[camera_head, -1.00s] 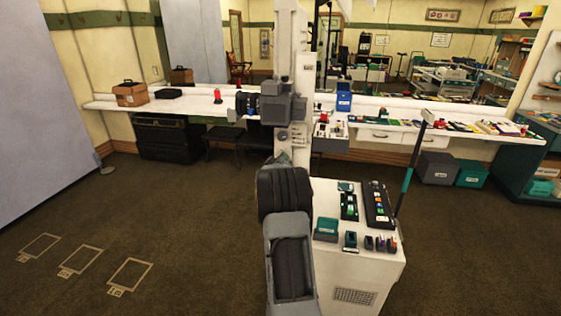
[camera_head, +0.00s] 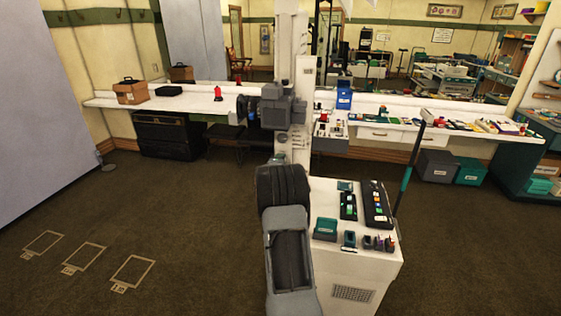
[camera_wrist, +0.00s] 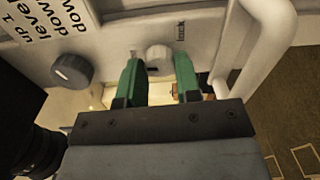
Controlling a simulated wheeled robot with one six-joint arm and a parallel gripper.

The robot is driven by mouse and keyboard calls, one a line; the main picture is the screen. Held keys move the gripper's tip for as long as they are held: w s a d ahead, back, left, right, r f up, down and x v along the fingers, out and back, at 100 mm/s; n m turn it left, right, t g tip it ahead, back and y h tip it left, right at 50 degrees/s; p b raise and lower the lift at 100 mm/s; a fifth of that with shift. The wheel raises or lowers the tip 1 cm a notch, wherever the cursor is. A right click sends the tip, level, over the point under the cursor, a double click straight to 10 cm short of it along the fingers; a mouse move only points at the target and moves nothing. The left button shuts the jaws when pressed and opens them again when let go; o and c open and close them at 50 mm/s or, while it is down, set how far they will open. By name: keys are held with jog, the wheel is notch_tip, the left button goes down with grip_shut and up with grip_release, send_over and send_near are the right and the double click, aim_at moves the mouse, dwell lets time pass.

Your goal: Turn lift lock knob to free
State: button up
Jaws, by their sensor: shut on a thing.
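The lift lock knob, a pale grey round knob (camera_wrist: 158,60), sits on a light grey panel in the wrist view. The word "lock" is printed to its right; a label on its left is mostly covered by a finger. My gripper (camera_wrist: 158,72) has its two green fingers on either side of the knob, shut on it. The knob's pointer direction is not clear. In the head view the fingers and the knob are too small or hidden to make out.
A dark knob with a white mark (camera_wrist: 72,72) lies left of my fingers, below printed text. A pale curved handle (camera_wrist: 267,45) stands close on the right. A white cart with control boxes (camera_head: 355,270) stands near my arm; a long counter (camera_head: 190,104) runs behind.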

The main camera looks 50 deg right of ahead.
jog(key=shift+n, duration=0.6)
jog(key=o, duration=0.9)
jog(key=shift+o, duration=0.2)
jog(key=b+v, duration=0.3)
jog(key=v, duration=1)
jog(key=shift+s+a, duration=0.25)
jog(key=shift+a, duration=0.1)
